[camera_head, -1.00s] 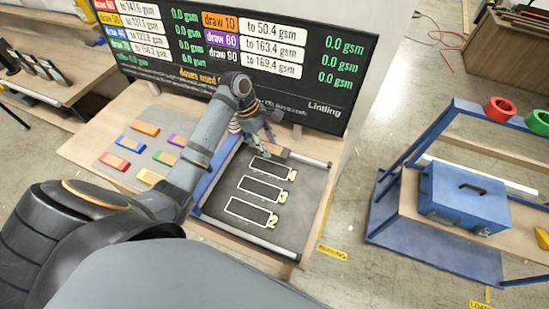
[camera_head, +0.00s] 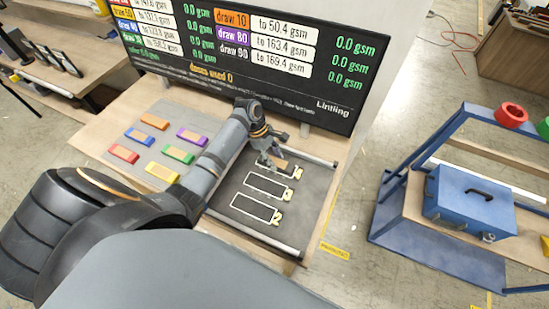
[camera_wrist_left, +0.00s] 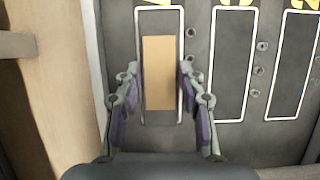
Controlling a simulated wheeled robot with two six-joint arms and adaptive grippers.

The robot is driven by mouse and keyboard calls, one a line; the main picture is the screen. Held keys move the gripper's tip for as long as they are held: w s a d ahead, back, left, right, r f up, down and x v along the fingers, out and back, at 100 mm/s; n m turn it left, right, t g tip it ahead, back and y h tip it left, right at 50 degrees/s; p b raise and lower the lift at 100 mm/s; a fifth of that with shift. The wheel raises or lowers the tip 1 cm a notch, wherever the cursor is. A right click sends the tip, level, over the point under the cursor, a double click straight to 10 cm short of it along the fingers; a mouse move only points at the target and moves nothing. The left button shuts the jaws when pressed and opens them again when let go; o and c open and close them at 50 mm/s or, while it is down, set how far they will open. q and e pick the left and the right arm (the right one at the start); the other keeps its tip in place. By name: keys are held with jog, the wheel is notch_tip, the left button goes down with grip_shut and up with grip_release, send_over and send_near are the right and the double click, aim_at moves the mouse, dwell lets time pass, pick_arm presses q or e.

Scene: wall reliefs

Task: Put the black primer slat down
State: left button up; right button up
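The black primer slat shows mainly by its tan grip block (camera_wrist_left: 158,75), in the left wrist view. The block stands within a white outlined slot (camera_wrist_left: 146,10) on the dark board (camera_head: 235,213); the slat's dark body is hard to tell from the board. In the head view the tan block (camera_head: 281,164) is at the farthest slot, partly hidden by my gripper. My left gripper (camera_wrist_left: 158,98) has its fingers spread on both sides of the block, with gaps on each side. It also shows in the head view (camera_head: 271,162). My right gripper is out of view.
Two other outlined slots (camera_head: 256,208) on the board are empty. Several coloured slats (camera_head: 163,173) lie on a grey mat to the left. A display screen (camera_head: 300,60) stands behind the board. A blue cart (camera_head: 400,235) with a blue toolbox (camera_head: 470,200) is at right.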

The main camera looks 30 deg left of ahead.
pick_arm(q)
jog(key=o, duration=0.4)
jog(key=b+v, duration=0.1)
jog(key=v, duration=1.1)
jog(key=shift+r, duration=0.15)
